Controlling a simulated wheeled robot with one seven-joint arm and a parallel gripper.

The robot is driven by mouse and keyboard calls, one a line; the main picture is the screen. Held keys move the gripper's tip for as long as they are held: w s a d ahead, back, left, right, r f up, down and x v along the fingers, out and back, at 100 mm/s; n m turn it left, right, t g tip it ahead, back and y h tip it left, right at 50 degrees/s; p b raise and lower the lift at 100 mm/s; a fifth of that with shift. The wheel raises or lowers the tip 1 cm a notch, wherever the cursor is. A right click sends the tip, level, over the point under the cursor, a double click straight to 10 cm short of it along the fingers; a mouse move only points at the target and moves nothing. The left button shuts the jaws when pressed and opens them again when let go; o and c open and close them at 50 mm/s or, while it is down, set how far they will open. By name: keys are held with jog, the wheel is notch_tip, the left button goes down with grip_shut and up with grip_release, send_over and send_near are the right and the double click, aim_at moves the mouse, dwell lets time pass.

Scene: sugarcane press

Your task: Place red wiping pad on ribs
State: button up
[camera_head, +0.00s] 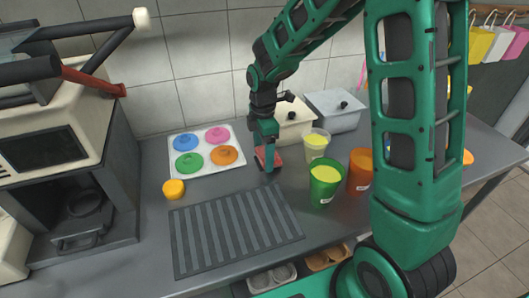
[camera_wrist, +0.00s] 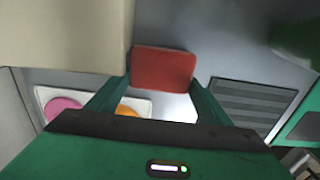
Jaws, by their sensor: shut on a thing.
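My gripper (camera_head: 268,158) points down over the counter, right of the white tray of coloured lids. It is shut on the red wiping pad (camera_wrist: 162,68), which sits between the two fingers in the wrist view. In the head view the pad (camera_head: 261,156) shows only partly behind the fingers, close to the counter; I cannot tell whether it touches. The ribs, a dark ribbed panel (camera_head: 235,230), lie on the counter in front of and left of my gripper. They also show at the right in the wrist view (camera_wrist: 252,105). Nothing lies on the ribs.
A white tray (camera_head: 173,150) holds several coloured lids. A yellow piece (camera_head: 174,189) lies near the ribs. A green cup (camera_head: 324,183), an orange cup (camera_head: 360,170) and a clear cup (camera_head: 316,144) stand right of my gripper. Lidded containers (camera_head: 334,108) stand behind. The press (camera_head: 62,140) is left.

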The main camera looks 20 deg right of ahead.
aim_at(263, 154)
jog(key=shift+f, duration=0.2)
jog(key=o, duration=1.3)
notch_tip(263, 154, up, 12)
jog(key=s+d+r+m, duration=0.3)
jog(key=s+d+m, duration=0.8)
jog(key=s+d, duration=0.2)
jog(key=s+d+m, duration=0.2)
jog(key=s+m, duration=0.2)
jog(key=s, duration=0.1)
jog(key=s+d+f+m, duration=0.1)
jog(key=s+d+m, duration=0.1)
jog(key=s+m, duration=0.3)
jog(key=s+d+f+m, duration=0.1)
jog(key=s+d+m, duration=0.1)
jog(key=s+m, duration=0.2)
jog(key=shift+s+d, duration=0.15)
jog(key=shift+s, duration=1.35)
